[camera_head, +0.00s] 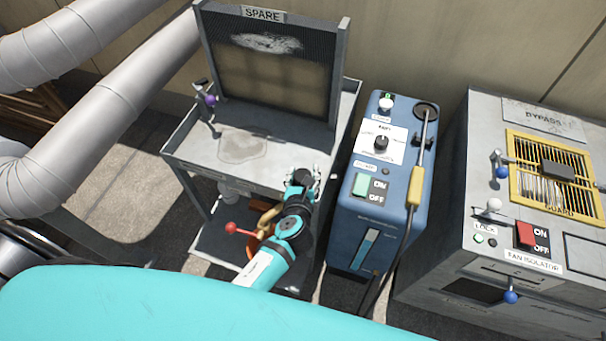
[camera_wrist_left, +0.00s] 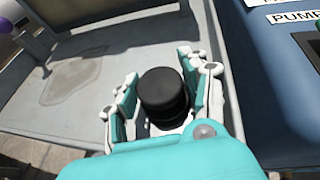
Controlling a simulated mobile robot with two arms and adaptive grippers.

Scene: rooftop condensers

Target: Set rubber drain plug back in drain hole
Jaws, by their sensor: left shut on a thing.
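My left gripper (camera_head: 315,174) reaches over the front right part of a grey cart with a SPARE panel. In the left wrist view the same gripper (camera_wrist_left: 162,88) is shut on a black, round, ribbed rubber plug (camera_wrist_left: 161,91). The plug sits between the teal and white fingers, its flat top toward the camera. The cart's grey top (camera_head: 265,165) carries a damp stain (camera_head: 241,149), also visible in the wrist view (camera_wrist_left: 85,78). I cannot make out the drain hole in either view. My right gripper is not in view.
A blue pump box (camera_head: 345,222) with switches and a yellow-handled wand (camera_head: 415,187) stands close right of my gripper. The SPARE panel (camera_head: 270,75) rises at the cart's back. A purple-knobbed valve (camera_head: 210,99) stands at its left. A grey fan isolator cabinet (camera_head: 455,245) is farther right.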

